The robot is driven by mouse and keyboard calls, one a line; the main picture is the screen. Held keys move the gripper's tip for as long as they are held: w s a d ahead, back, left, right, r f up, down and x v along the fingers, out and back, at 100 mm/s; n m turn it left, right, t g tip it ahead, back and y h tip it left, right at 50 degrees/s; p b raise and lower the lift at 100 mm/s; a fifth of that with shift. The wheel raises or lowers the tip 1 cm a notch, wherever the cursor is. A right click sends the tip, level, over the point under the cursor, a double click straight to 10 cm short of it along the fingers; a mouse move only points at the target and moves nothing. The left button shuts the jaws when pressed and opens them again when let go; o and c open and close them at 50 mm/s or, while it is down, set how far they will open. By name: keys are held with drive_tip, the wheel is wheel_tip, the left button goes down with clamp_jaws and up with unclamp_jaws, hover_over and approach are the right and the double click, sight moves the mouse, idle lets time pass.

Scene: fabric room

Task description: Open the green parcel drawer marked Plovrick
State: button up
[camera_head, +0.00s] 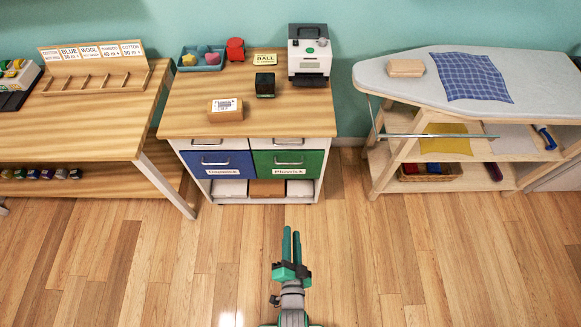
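The green drawer (262,163) is at the right of the wooden-topped cabinet, below a white top drawer. Its front looks flush and closed. Its white label (289,171) seems to read Plovrick, in small letters. A metal bar handle (289,159) runs across the upper part of its front. My gripper (292,230) is in front of the cabinet over the wood floor, roughly in line with the green drawer and apart from it. Its two dark teal fingers point towards the cabinet, with a narrow gap between them and nothing held.
A blue drawer (217,172) with its own label sits left of the green one. Small boxes and a printer (309,55) stand on the cabinet top. A table (75,125) stands left, an ironing board (440,100) right. The floor (400,260) in front is clear.

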drive_tip(key=w+f+m, duration=0.4)
drive_tip(key=w, duration=1.1)
drive_tip(key=w+f+m, duration=0.4)
drive_tip(key=w, duration=1.1)
drive_tip(key=shift+w, duration=0.4)
drive_tip(key=shift+c, duration=0.6)
clamp_jaws()
